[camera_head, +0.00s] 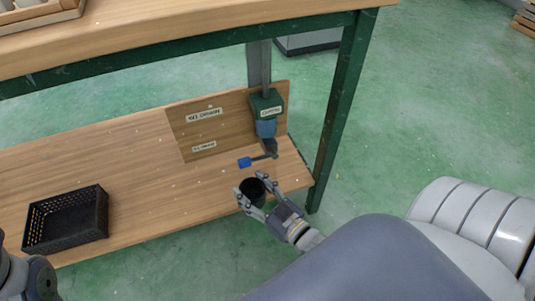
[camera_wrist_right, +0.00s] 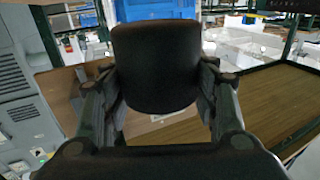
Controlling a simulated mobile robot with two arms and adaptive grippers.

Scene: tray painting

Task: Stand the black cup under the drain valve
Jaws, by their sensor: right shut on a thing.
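The black cup (camera_head: 252,191) is held upright between the fingers of my right gripper (camera_head: 257,189), which is shut on it. In the right wrist view the cup (camera_wrist_right: 155,68) fills the middle between the two fingers. The drain valve (camera_head: 267,146) with its blue handle (camera_head: 245,162) hangs below a green and blue fitting, just behind the cup in the head view. The cup is in front of the valve, toward me, near the lower shelf's front edge; its height above the shelf is hard to tell. Only a dark part of my left arm shows at the lower left; its gripper is out of view.
The lower wooden shelf (camera_head: 140,150) holds a black perforated basket (camera_head: 66,220) at left. A labelled wooden board (camera_head: 210,125) stands behind the valve. A green table leg (camera_head: 343,105) rises right of the valve. The shelf between basket and valve is clear.

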